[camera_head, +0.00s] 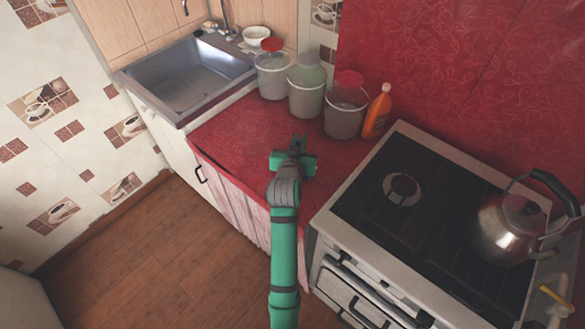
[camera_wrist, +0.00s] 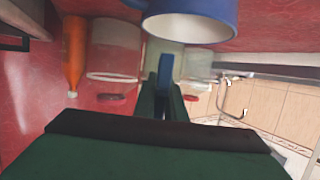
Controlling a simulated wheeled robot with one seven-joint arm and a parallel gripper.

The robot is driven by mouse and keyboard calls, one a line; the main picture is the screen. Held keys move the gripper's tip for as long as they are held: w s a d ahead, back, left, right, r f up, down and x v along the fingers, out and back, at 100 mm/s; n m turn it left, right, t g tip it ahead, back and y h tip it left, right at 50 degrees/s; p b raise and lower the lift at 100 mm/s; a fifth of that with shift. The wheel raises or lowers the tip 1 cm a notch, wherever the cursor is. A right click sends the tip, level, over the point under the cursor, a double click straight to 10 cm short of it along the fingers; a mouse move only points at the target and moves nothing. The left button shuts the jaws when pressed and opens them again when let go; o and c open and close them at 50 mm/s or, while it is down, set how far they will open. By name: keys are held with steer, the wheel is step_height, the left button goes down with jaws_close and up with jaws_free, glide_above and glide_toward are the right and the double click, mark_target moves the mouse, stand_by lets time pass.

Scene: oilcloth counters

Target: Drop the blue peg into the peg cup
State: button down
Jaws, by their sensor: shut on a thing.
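My gripper (camera_head: 297,146) is over the red counter in the head view, pointing away from my body. In the wrist view, which looks upside down, its dark green fingers (camera_wrist: 161,100) are shut on the blue peg (camera_wrist: 165,68), whose end sticks out past them. A blue and white round cup (camera_wrist: 190,24), apparently the peg cup, is at the top of the wrist view, cut off by the edge. The peg's end shows just below it in the picture, with a small gap. I cannot make out the peg or cup in the head view; my gripper may hide them.
Several clear buckets, one (camera_head: 306,88) in the middle, and an orange bottle (camera_head: 377,112) stand along the back of the red counter (camera_head: 235,130). A sink (camera_head: 188,76) is at left. A stove (camera_head: 440,215) with a kettle (camera_head: 510,225) is at right.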

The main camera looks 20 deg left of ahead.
steer(key=c, duration=1.7)
jaws_free()
steer(key=shift+w, duration=0.1)
steer(key=shift+c, duration=0.2)
steer(key=v, duration=1.1)
steer(key=shift+w, duration=0.15)
